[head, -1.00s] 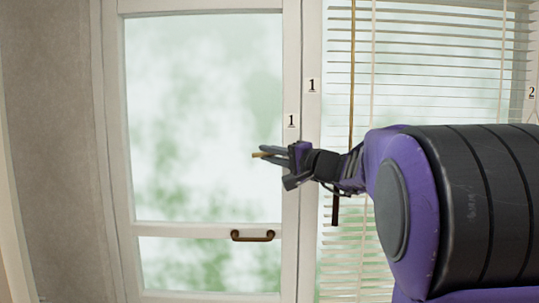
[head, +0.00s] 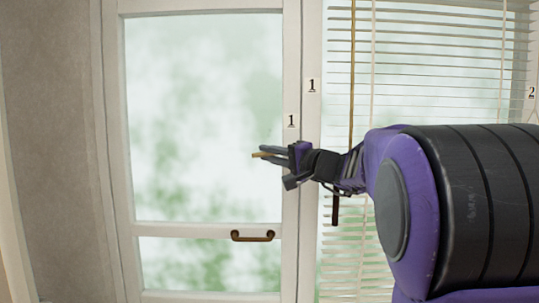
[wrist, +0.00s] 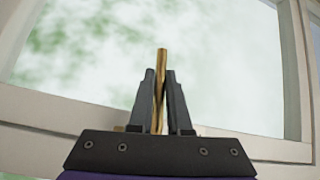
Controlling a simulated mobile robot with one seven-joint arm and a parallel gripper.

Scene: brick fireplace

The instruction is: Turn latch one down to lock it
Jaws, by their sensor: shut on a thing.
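Latch one is a brass-coloured bar (wrist: 160,75) held between the two dark fingers of my gripper (wrist: 160,92) in the wrist view. In the head view my gripper (head: 274,155) is at the right stile of the white-framed window, just below the label "1" (head: 291,121). The latch's tip (head: 261,155) shows there at the fingers and points left, nearly level. My gripper is shut on the latch. The latch's base and pivot are hidden by my gripper.
A dark brown handle (head: 252,236) is on the window's lower rail. Slatted blinds (head: 440,60) with hanging cords cover the right pane. Another label "1" (head: 311,85) is on the centre post and a label "2" (head: 531,92) is at the far right.

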